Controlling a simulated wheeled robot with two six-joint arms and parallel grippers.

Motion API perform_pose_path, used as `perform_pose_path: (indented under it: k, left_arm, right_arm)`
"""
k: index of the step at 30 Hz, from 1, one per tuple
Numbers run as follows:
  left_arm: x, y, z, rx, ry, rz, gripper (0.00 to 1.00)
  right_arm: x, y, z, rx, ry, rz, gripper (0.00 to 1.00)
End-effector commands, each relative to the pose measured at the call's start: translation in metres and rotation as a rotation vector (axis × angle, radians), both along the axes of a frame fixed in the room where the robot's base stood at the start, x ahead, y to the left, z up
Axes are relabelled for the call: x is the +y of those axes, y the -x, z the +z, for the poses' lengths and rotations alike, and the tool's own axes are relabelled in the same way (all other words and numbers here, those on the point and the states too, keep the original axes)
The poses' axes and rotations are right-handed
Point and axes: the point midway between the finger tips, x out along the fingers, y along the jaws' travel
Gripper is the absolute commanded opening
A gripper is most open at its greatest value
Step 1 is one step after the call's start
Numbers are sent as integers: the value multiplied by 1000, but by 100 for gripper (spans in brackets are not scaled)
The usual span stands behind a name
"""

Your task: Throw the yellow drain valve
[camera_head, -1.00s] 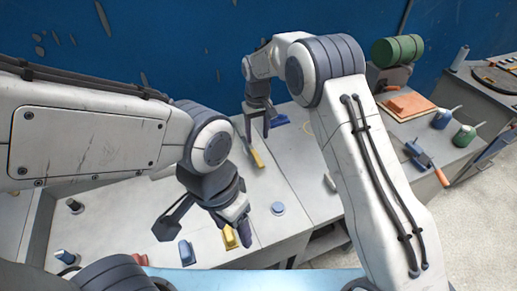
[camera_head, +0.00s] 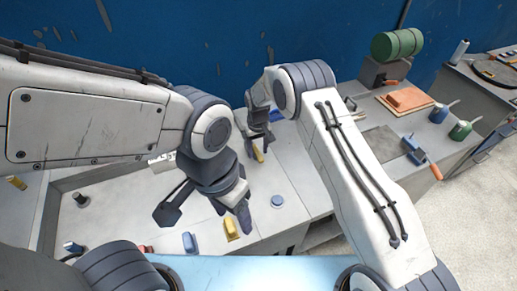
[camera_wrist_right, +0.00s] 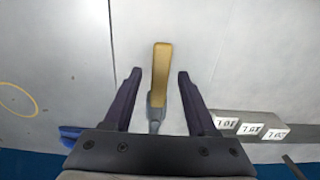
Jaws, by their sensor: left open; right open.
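The yellow drain valve (camera_head: 258,153) shows in the head view as a small yellow handle on the grey bench, partly hidden by my right gripper. In the right wrist view its long yellow lever (camera_wrist_right: 161,75) with a grey base end lies between the two fingers, with a gap on both sides. My right gripper (camera_wrist_right: 160,76) is open around the lever and holds nothing; in the head view it is over the handle (camera_head: 261,141). My left gripper (camera_head: 206,212) is open and empty above the front part of the bench.

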Motion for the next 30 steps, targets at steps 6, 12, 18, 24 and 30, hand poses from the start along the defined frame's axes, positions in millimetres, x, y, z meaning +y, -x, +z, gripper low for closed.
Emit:
perform_pose_path:
  k: [6,12,18,24,30]
  left_arm:
    - [0,0,0,0,0,0,64]
    - [0,0,0,0,0,0,64]
    - [0,0,0,0,0,0,64]
    - [0,0,0,0,0,0,64]
    - [0,0,0,0,0,0,64]
  right_arm:
    - [0,0,0,-1,0,0,0]
    - [0,0,1,-1,0,0,0]
    - [0,0,1,-1,0,0,0]
    - [0,0,1,-1,0,0,0]
    - [0,-1,1,-1,0,0,0]
